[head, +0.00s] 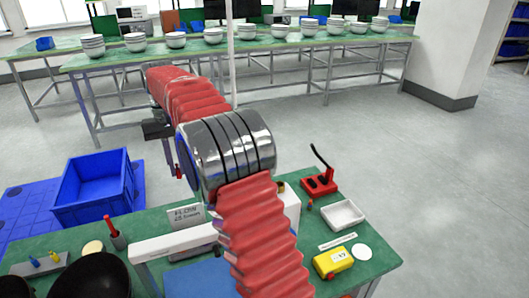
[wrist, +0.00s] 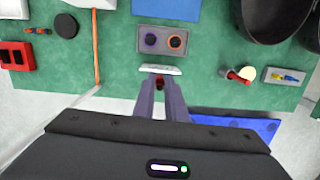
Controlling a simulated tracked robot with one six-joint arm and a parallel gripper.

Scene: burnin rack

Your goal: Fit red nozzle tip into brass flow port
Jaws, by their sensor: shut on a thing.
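My gripper (wrist: 160,84) shows in the wrist view with its two fingers shut on the red nozzle tip (wrist: 160,82); only a little of the tip shows between them. A grey block (wrist: 162,51) with two round ports lies on the green table beyond the fingertips, apart from them. One port has an orange-brass ring (wrist: 175,41), the other a purple ring (wrist: 150,41). A pale sign plate (wrist: 160,70) stands between the fingertips and the block. In the head view my gripper (head: 178,171) is small, beyond the table's far edge, and my arm hides part of the block.
The sign (head: 186,215) stands upright near the table's far edge. Dark pans (head: 92,277), a red-handled tool (head: 114,232) and a peg block (head: 42,265) are at left. A red holder (head: 320,182), white tray (head: 342,214) and yellow box (head: 333,262) are at right.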

